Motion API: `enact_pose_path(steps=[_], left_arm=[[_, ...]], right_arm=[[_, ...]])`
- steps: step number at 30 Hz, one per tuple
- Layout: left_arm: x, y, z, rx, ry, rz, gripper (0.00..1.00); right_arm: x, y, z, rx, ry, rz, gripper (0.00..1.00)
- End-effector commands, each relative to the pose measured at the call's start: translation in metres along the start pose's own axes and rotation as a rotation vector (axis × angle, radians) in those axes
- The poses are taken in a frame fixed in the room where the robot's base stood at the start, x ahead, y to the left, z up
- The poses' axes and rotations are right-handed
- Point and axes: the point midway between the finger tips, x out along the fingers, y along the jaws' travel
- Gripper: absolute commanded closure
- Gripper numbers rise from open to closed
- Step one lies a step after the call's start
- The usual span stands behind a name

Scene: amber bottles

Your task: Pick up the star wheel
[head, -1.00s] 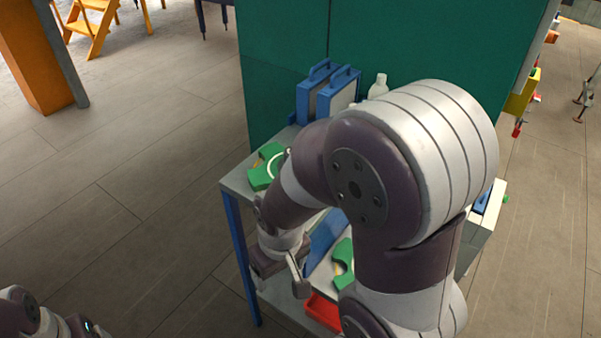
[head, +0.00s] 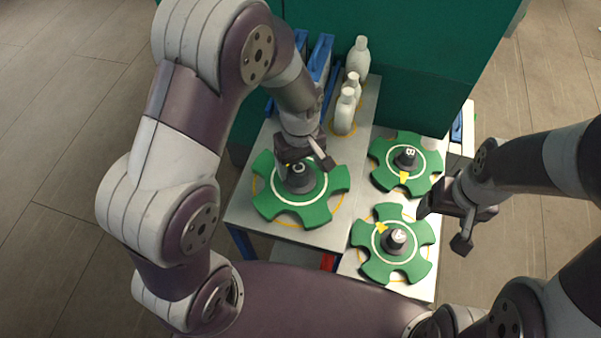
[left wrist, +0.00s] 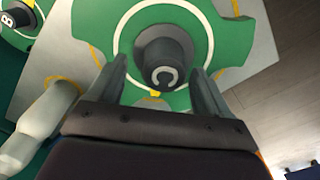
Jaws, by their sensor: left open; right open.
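Three green star wheels with dark hubs and white rings lie flat. Star wheel C (head: 318,210) is on the left grey tabletop. Star wheel B (head: 427,164) lies at the back right and star wheel A (head: 371,269) at the front right. My left gripper (head: 308,160) is open above wheel C. In the left wrist view its open fingers (left wrist: 163,82) stand on either side of wheel C's hub (left wrist: 165,58); I cannot tell whether they touch it. My right gripper (head: 446,226) is open and empty, right of wheels A and B.
White bottles (head: 345,112) stand behind wheel C, and one shows in the left wrist view (left wrist: 45,125). Blue cases (head: 320,60) stand at the back left. A green panel (head: 430,60) rises behind the tables. A red item (head: 328,262) is below the left tabletop.

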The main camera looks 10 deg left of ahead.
Motion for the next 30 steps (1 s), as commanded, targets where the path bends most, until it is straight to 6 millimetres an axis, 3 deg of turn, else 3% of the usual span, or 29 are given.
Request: enact_pose_path(steps=[4,10,11,17,26,30], left_arm=[[0.017,0.000,0.000,0.000,0.000,0.000,0.21],[0.019,0.000,-0.001,0.000,0.002,0.002,0.21],[0.018,0.000,-0.001,0.000,0.002,0.002,0.28],[0.018,0.001,-0.001,0.000,0.002,0.002,0.93],[0.017,0.001,-0.001,0.000,0.004,0.004,0.94],[0.003,0.002,-0.002,0.001,0.007,0.008,0.94]], right_arm=[[-0.004,0.000,0.000,0.000,0.000,0.000,0.21],[-0.003,0.000,0.000,0.000,0.000,0.000,0.21],[-0.003,0.000,0.000,0.000,0.000,0.000,0.21],[-0.003,0.000,0.000,0.000,0.000,0.000,0.21],[-0.003,0.000,0.000,0.000,0.000,0.000,0.21],[-0.001,0.000,0.000,0.000,0.000,0.000,0.21]])
